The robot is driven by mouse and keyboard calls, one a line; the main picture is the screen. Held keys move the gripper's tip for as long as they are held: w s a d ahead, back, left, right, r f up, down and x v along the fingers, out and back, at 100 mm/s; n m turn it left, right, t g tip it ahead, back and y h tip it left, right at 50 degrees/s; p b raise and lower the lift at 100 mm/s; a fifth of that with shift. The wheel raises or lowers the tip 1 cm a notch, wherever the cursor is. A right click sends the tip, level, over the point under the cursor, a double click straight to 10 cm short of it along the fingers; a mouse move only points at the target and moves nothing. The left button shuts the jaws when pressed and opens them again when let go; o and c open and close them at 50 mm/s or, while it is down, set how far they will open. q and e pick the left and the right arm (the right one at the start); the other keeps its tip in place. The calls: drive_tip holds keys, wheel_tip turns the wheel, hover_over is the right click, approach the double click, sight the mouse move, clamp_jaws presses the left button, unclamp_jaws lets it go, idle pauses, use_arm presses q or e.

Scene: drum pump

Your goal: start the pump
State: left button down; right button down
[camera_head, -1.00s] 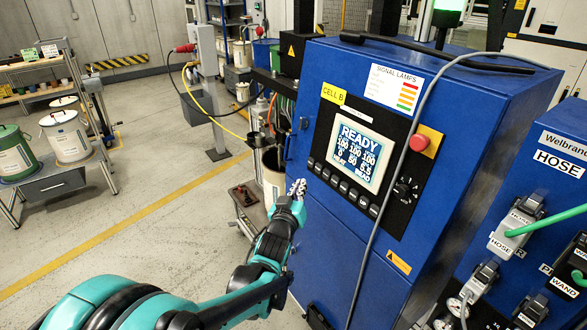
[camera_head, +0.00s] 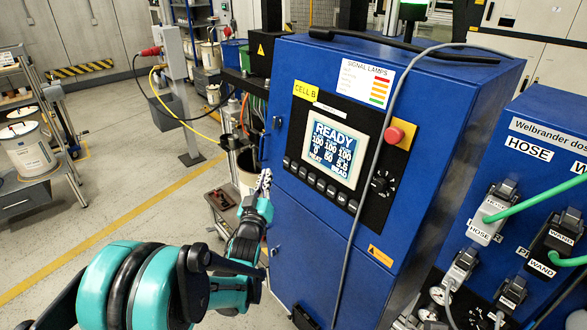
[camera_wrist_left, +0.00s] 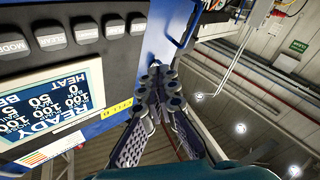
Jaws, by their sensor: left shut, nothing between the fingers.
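The blue pump cabinet (camera_head: 320,245) carries a black control panel with a lit display (camera_head: 329,149) that reads READY. A row of several dark buttons (camera_head: 318,184) runs below the display. In the left wrist view the display (camera_wrist_left: 45,110) is upside down, and buttons (camera_wrist_left: 86,30) marked CLEAR and MODE show. A red mushroom knob (camera_head: 394,135) on a yellow plate and a black rotary knob (camera_head: 381,183) sit right of the display. My left gripper (camera_head: 265,180) is shut and empty, just left of the button row; its fingers (camera_wrist_left: 160,82) are together. My right gripper is out of view.
A grey cable (camera_head: 370,200) hangs across the cabinet front, right of the display. A second blue unit (camera_head: 550,108) with HOSE and WAND connectors stands at the right. A black bar (camera_head: 400,44) lies on the cabinet top. Open floor (camera_head: 130,185) lies left.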

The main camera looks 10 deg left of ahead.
sight(292, 164)
use_arm(q)
drive_tip(key=w+d, duration=0.1)
drive_tip(key=w, duration=0.1)
drive_tip(key=w+d+f, duration=0.1)
drive_tip(key=w+d, duration=0.1)
drive_tip(key=w+d+b, duration=0.1)
drive_tip(key=shift+w+d+f, duration=0.25)
drive_tip(key=shift+w+d, duration=0.05)
drive_tip(key=shift+w, duration=0.1)
idle(1.3)
drive_tip(key=shift+w+d, duration=0.25)
drive_tip(key=shift+w, duration=0.05)
drive_tip(key=shift+w+d+f, duration=0.15)
drive_tip(key=shift+w+d, duration=0.15)
drive_tip(key=shift+w, duration=0.05)
idle(0.7)
drive_tip(key=shift+a, duration=0.1)
drive_tip(key=shift+s+a, duration=0.45)
drive_tip(key=shift+s, duration=0.2)
drive_tip(key=shift+s+a+r, duration=0.2)
drive_tip(key=shift+s+a, duration=0.3)
drive_tip(key=shift+s, duration=0.15)
drive_tip(key=shift+s+a+r, duration=0.25)
drive_tip(key=shift+s+a, duration=0.3)
drive_tip(key=shift+s, duration=0.15)
drive_tip(key=shift+s+a+r, duration=0.2)
drive_tip(key=shift+s+a, duration=0.3)
drive_tip(key=shift+s, duration=0.15)
